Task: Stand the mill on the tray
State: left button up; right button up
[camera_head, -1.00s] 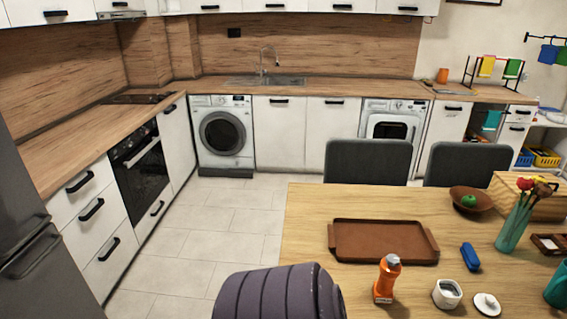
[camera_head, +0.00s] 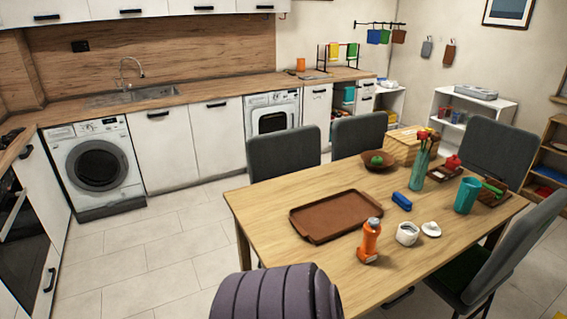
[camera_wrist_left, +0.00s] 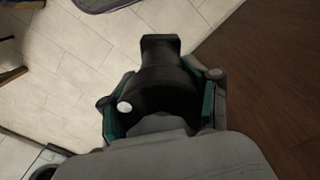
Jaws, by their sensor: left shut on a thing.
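The brown tray (camera_head: 338,214) lies flat and empty on the wooden table in the head view, near its left end. In the left wrist view my left gripper (camera_wrist_left: 160,100) is shut on a black mill (camera_wrist_left: 160,62), with a finger on each side of it. The mill has a narrower, squared end pointing away from the palm. Its lower part is hidden between the fingers. Pale floor tiles show behind it, so it is held clear of the table. My left gripper is outside the head view, and my right gripper is in neither view.
An orange bottle (camera_head: 369,241), a white pot (camera_head: 407,234), a white lid (camera_head: 431,229) and a blue item (camera_head: 402,201) stand or lie right of the tray. A bowl (camera_head: 379,161) is behind. Grey chairs (camera_head: 283,152) line the far side. Floor left of the table is clear.

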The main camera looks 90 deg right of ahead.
aim_at(320, 222)
jog(key=i+l+z, duration=0.3)
jog(key=z, duration=0.2)
jog(key=i+l+z, duration=0.1)
jog(key=i+z, duration=0.7)
jog(key=z, duration=0.15)
jog(key=i+j+z, duration=0.1)
jog(key=i+z, duration=0.35)
jog(key=i+l+z, duration=0.1)
jog(key=i+z, duration=0.65)
jog(key=i+j+z, duration=0.1)
jog(key=i+z, duration=0.3)
jog(key=i+j+z, duration=0.2)
jog(key=z, duration=0.2)
